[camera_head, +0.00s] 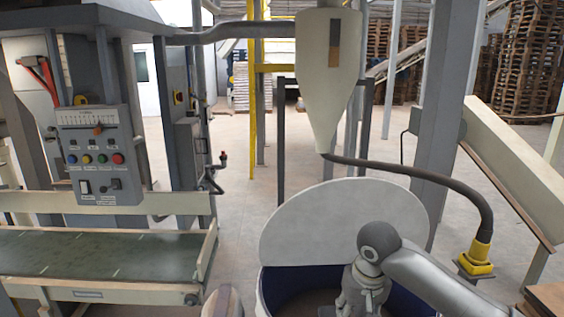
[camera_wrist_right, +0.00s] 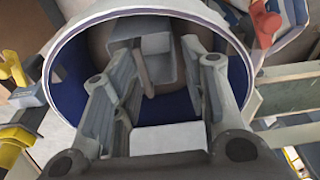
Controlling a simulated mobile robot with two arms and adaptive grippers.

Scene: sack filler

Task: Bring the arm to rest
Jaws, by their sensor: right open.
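My right arm comes in from the lower right in the head view. Its gripper (camera_head: 358,296) points down over the open drum, partly cut off by the bottom edge. In the right wrist view the fingers of the right gripper (camera_wrist_right: 158,62) are spread apart, over the drum's mouth. The drum (camera_wrist_right: 68,52) has a pale rim and a blue inside wall. A grey, box-like object, perhaps a scoop (camera_wrist_right: 154,44), lies inside, between and beyond the fingertips; I see no grip on it. My left gripper is not in view.
A round pale lid (camera_head: 335,220) stands upright behind the drum. A cream hopper (camera_head: 328,75) with a dark hose (camera_head: 430,176) hangs beyond. A yellow-ended nozzle (camera_head: 478,258) is at right. A conveyor (camera_head: 100,257) and control panel (camera_head: 98,150) stand at left. Open floor lies between.

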